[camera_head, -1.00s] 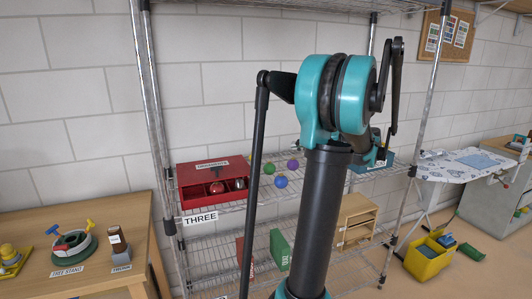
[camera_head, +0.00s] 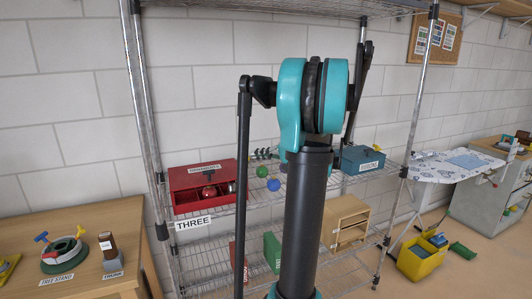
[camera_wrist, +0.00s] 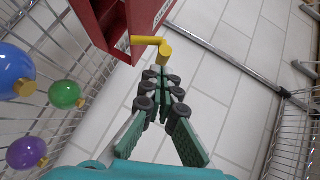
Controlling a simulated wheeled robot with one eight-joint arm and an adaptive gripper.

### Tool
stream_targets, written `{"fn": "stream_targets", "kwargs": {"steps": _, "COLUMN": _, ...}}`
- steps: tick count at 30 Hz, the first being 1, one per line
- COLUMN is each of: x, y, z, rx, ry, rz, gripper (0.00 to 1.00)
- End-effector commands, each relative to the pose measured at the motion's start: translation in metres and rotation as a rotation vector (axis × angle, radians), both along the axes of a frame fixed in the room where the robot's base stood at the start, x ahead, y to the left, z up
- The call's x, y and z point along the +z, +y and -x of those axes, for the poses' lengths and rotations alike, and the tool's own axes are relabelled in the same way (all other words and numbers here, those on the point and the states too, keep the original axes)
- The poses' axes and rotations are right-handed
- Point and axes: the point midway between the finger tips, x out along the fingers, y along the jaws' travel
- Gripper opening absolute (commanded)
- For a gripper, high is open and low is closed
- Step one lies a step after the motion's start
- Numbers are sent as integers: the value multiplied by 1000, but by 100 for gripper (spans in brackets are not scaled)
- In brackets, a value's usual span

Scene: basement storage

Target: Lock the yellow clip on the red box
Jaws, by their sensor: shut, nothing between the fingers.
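The red box (camera_head: 185,199) sits on the wire shelf marked THREE in the head view, with a label on its top and shiny balls in its open front. In the wrist view the red box (camera_wrist: 102,28) is at the upper left. The yellow clip (camera_wrist: 150,41), a bent bar with a thicker end, sticks out from the box's edge there. My gripper (camera_wrist: 164,76) is shut and empty, its fingertips just below the clip in the picture. I cannot tell whether they touch. In the head view the dark fingers show right of the box; the clip cannot be made out.
Blue (camera_wrist: 14,72), green (camera_wrist: 65,94) and purple (camera_wrist: 26,153) balls are left of my gripper in the wrist view. A teal box (camera_head: 362,159) is at the shelf's right. Metal posts (camera_head: 146,130) bound the shelf. A wooden table (camera_head: 95,270) stands at left.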

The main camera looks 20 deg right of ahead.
Motion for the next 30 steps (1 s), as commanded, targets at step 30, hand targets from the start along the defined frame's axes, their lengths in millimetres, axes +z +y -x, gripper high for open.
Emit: {"fn": "stream_targets", "kwargs": {"steps": 30, "x": 2, "y": 9, "z": 0, "rx": 0, "ry": 0, "rz": 91, "gripper": 0}}
